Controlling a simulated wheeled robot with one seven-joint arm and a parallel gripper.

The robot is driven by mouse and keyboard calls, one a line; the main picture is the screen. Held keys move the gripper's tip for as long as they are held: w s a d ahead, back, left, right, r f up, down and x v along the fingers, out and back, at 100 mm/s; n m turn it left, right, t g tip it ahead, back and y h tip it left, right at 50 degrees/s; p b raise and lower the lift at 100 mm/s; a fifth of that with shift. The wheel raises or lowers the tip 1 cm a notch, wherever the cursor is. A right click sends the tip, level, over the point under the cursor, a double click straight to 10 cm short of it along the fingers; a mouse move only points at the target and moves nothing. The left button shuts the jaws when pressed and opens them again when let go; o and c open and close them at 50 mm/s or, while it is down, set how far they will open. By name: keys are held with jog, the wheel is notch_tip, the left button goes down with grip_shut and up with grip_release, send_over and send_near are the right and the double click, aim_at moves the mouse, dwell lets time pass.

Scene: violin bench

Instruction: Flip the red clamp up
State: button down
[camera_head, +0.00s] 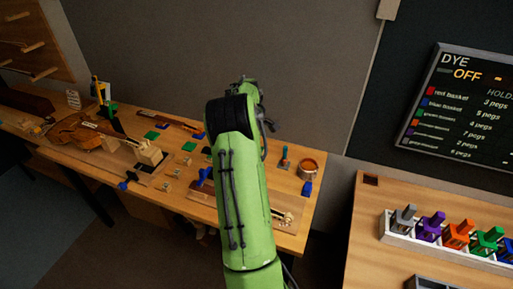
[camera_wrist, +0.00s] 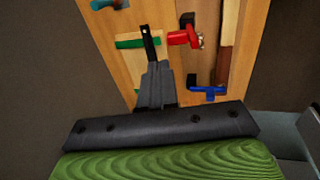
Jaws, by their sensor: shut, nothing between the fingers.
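The red clamp (camera_wrist: 182,37) shows near the top middle of the wrist view. Its red handle lies sideways, with a small metal part at its right end. My gripper (camera_wrist: 148,32) is shut and empty, its dark fingertips just left of the red clamp. A small gap shows between them in the picture; I cannot tell the height difference. In the head view my green arm hides the red clamp and my gripper.
A blue clamp (camera_wrist: 208,92) lies below the red one, and a green pad (camera_wrist: 128,43) lies left of my fingertips. In the head view a violin (camera_head: 78,133) lies on the bench (camera_head: 160,205); a round tin (camera_head: 307,168) stands at its right end.

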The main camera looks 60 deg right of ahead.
jog(key=v, duration=0.2)
jog(key=w+v, duration=0.1)
jog(key=v, duration=0.2)
jog(key=shift+a+r, duration=0.15)
jog(key=shift+r, duration=0.1)
jog(key=shift+w, duration=0.1)
